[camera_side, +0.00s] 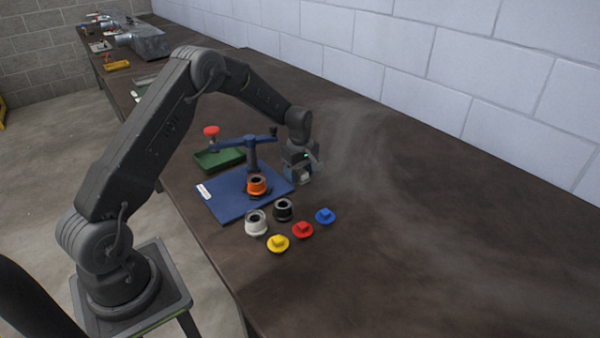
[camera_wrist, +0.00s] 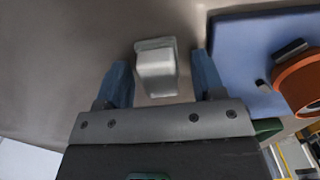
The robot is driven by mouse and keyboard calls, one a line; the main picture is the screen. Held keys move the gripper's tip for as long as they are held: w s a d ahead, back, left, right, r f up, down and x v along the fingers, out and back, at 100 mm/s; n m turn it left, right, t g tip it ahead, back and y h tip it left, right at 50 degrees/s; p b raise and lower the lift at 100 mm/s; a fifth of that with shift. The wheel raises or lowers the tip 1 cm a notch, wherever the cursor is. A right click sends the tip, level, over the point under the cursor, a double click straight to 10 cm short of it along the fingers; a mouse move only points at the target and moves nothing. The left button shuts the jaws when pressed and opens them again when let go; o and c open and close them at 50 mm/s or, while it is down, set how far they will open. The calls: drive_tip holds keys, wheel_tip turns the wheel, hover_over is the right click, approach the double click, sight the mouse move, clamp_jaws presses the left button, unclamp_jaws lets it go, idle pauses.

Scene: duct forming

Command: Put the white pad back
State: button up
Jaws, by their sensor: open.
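The white pad (camera_wrist: 157,72) is a small pale block, seen in the wrist view between the two blue fingers of my gripper (camera_wrist: 162,64). There is a visible gap on each side of it, so the fingers do not appear to touch it. In the side view my gripper (camera_side: 300,174) points down at the table just right of the blue board (camera_side: 222,205). A pale patch shows between the fingers there, but its details are too small to tell.
An orange ring (camera_side: 257,184) sits on the board under a blue arm (camera_side: 250,142). A green tray (camera_side: 216,160) lies behind. White (camera_side: 256,224) and black (camera_side: 283,210) rings and yellow (camera_side: 278,244), red (camera_side: 303,230) and blue (camera_side: 325,216) pieces stand in front. The table's right is clear.

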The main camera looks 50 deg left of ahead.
sight(300, 170)
wheel_tip(300, 170, up, 12)
drive_tip(key=s+d+r+m+t, duration=0.1)
drive_tip(key=s+d+r+m, duration=0.4)
drive_tip(key=r, duration=0.4)
drive_tip(key=s+d+r+m+t, duration=0.1)
drive_tip(key=s+d+m, duration=0.3)
drive_tip(key=s, duration=0.4)
drive_tip(key=s+d+r+m+t, duration=0.2)
drive_tip(key=s+d+m, duration=0.2)
drive_tip(key=s, duration=0.4)
drive_tip(key=s+d+r+m+t, duration=0.1)
drive_tip(key=s+d+m, duration=0.4)
drive_tip(key=s, duration=0.4)
drive_tip(key=shift+r+t, duration=0.3)
